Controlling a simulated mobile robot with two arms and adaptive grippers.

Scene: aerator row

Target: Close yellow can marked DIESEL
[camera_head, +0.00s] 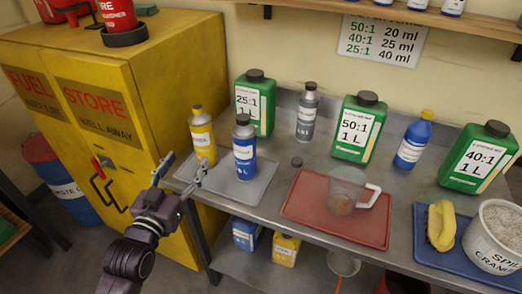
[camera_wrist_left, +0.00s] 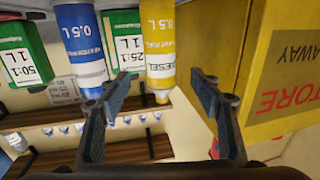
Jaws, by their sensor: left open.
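The yellow can marked DIESEL (camera_head: 203,142) stands upright at the left end of the grey bench, near the yellow cabinet. Its top looks grey and small in the head view, and I cannot tell whether a cap is on it. A small dark round cap (camera_head: 297,162) lies loose on the bench. My left gripper (camera_head: 184,170) is open and empty, in front of the can and apart from it. In the left wrist view, turned upside down, the can (camera_wrist_left: 160,45) shows between the open fingers (camera_wrist_left: 160,88), beyond them. My right gripper is not in view.
A blue can (camera_head: 244,150) stands right beside the yellow can on a grey mat (camera_head: 255,188). Green cans (camera_head: 255,105) and a grey can (camera_head: 307,112) stand behind. A red tray (camera_head: 310,220) holds a clear jug (camera_head: 346,192). The yellow cabinet (camera_head: 150,100) is close on the left.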

